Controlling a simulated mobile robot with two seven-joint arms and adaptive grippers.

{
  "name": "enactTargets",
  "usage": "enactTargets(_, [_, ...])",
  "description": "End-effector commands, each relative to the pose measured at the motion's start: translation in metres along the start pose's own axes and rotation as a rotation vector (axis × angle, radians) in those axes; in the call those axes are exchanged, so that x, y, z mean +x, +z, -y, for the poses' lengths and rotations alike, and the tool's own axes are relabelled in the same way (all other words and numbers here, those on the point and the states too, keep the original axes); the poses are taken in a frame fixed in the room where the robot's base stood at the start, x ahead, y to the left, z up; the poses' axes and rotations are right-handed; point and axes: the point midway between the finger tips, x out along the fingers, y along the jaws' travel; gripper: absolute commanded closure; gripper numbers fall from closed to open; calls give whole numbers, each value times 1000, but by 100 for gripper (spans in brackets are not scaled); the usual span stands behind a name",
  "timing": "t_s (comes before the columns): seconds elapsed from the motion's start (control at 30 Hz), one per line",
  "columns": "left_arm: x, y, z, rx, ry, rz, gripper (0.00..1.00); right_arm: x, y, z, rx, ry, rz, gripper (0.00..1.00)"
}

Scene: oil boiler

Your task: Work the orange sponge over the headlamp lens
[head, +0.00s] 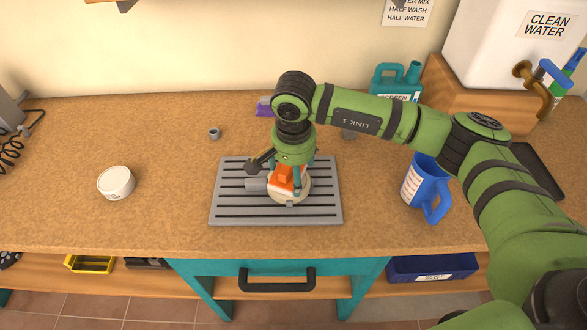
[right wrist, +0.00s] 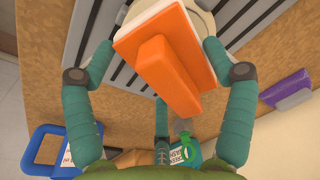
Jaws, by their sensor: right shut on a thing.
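The orange sponge (head: 287,180) has a raised block on its back and a pale lower layer. It sits over the round cream headlamp (head: 291,198), which rests on the grey slatted mat (head: 225,205). My right gripper (head: 289,183) points down with its fingers around the sponge and is shut on it. In the right wrist view the sponge (right wrist: 166,65) lies between the fingertips (right wrist: 165,38), and a pale rim of the headlamp (right wrist: 203,14) shows behind it. The sponge hides the lens, and I cannot tell whether they touch. My left gripper is not in view.
A blue jug (head: 423,187) stands right of the mat, below my right arm. A white tub (head: 116,182) and small grey cup (head: 213,133) stand to the left. A teal can (head: 396,80) and the water tank (head: 500,45) are behind. The counter left of the mat is mostly clear.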

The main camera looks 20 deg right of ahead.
Motion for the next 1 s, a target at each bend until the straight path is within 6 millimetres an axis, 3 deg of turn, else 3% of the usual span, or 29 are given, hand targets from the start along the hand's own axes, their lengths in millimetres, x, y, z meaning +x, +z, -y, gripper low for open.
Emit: enactTargets(1.0, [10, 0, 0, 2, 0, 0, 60, 6, 0, 0, 0, 0, 0, 42])
